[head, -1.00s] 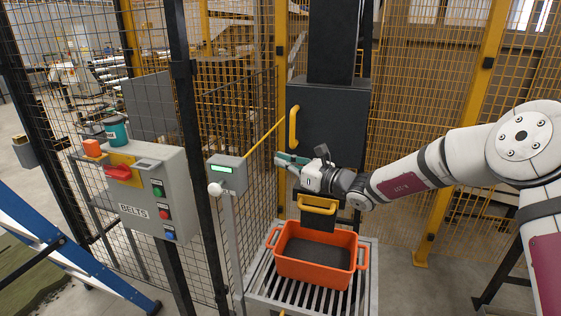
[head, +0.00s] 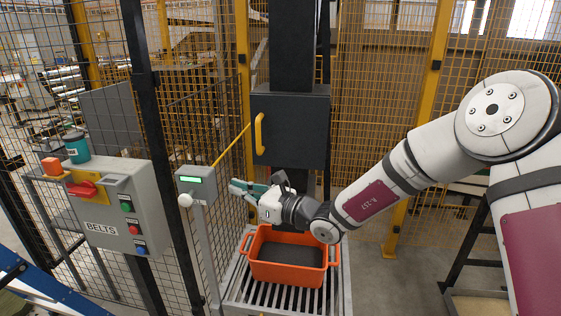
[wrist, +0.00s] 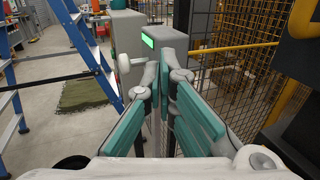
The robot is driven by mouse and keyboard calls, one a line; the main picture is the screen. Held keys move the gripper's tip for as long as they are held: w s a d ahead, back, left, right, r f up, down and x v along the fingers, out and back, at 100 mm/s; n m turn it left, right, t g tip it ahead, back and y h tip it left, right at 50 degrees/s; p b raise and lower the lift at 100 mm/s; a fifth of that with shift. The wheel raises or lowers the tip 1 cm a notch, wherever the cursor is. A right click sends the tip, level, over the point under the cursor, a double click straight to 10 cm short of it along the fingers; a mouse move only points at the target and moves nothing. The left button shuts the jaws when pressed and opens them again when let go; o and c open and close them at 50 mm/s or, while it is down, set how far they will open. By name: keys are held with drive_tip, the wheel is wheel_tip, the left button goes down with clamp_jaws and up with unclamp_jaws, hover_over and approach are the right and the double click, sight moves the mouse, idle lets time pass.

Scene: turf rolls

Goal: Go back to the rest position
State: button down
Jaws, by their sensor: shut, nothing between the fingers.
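My gripper (head: 237,187) is at the end of my arm, which reaches in from the right in the head view. It hangs above the left part of an orange crate and points left toward a small grey box on a post. In the wrist view its teal-padded fingers (wrist: 159,75) come together at the tips, with nothing held between them. My arm is bent at the elbow and hides part of the mesh fence behind it.
The orange crate (head: 262,272) with a dark inside stands on a slatted stand (head: 232,292). The grey box with a green display (head: 196,181) is close to my fingertips. A BELTS panel (head: 105,205) is at left, a black cabinet (head: 290,130) behind. A blue ladder (wrist: 92,47) shows in the wrist view.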

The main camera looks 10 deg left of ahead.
drive_tip(key=s+d+r+n+g+h, duration=0.3)
drive_tip(key=s+d+n, duration=0.2)
drive_tip(key=s+n, duration=0.25)
drive_tip(key=s+d+r+n+g+h, duration=0.2)
drive_tip(key=s+d+r+n+g, duration=0.15)
drive_tip(key=s+d+n, duration=0.35)
drive_tip(key=s+d+r+n+t+h, duration=0.1)
drive_tip(key=s+d+h, duration=0.3)
drive_tip(key=d, duration=0.6)
drive_tip(key=s+d+r+n+t+h, duration=0.1)
drive_tip(key=s+d+n+t+h, duration=0.2)
drive_tip(key=s+d, duration=0.3)
drive_tip(key=s+d+r+n+t+h, duration=0.1)
drive_tip(key=s+d+h, duration=0.4)
drive_tip(key=d, duration=0.8)
drive_tip(key=shift+s+d+r+n+t, duration=0.35)
drive_tip(key=shift+n+t, duration=0.3)
drive_tip(key=shift+n, duration=0.5)
